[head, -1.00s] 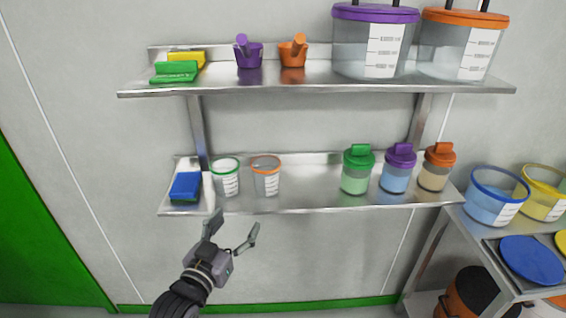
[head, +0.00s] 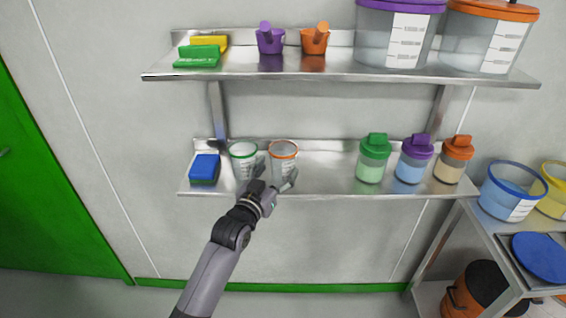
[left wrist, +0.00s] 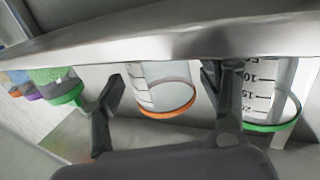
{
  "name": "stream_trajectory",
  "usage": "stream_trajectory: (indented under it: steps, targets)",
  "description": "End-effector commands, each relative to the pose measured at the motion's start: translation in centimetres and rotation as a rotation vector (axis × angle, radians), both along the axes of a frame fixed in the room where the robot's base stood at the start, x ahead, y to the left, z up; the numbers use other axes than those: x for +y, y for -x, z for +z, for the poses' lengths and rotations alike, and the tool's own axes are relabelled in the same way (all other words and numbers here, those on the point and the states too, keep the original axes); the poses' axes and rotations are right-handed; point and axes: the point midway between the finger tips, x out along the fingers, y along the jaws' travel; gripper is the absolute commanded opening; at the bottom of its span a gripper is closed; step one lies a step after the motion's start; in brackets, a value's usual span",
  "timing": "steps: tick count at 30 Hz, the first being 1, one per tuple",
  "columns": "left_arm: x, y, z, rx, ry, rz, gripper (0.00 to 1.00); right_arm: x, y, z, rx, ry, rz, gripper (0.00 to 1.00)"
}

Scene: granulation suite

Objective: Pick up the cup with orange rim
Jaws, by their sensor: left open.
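The clear cup with the orange rim (head: 284,155) stands upright on the lower shelf, just right of the clear cup with the green rim (head: 243,158). My left gripper (head: 276,174) is open and empty in front of the orange-rimmed cup, at the shelf's front edge, and hides its lower part. In the left wrist view the picture is upside down. There the orange-rimmed cup (left wrist: 166,92) shows between the two spread fingers (left wrist: 162,88), and the green-rimmed cup (left wrist: 265,95) lies beyond the right finger. I cannot tell whether a finger touches either cup. My right gripper is not in view.
The lower shelf (head: 325,185) has a metal front edge. A blue sponge (head: 205,168) lies at its left end; green, purple and orange lidded bottles (head: 415,160) stand on the right. The upper shelf (head: 340,72) hangs above. The shelf's middle is clear.

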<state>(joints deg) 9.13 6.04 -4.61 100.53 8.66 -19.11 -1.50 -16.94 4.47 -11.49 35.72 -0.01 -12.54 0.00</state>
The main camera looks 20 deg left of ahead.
Motion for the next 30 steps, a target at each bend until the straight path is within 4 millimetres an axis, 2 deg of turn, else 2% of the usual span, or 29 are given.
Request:
stream_trajectory:
  steps: [3,9,18,30]
  targets:
    - [-0.4,-1.7,0.1,-0.001,0.000,0.000,0.68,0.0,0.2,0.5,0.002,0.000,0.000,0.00]
    - [-0.6,-3.8,-0.1,-0.001,0.000,0.000,0.68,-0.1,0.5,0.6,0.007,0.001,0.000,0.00]
    - [-0.7,-4.0,-0.2,-0.001,0.000,0.000,0.67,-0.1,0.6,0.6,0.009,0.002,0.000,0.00]
    - [-0.6,-4.0,-0.2,0.000,0.000,0.000,0.41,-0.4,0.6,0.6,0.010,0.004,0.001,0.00]
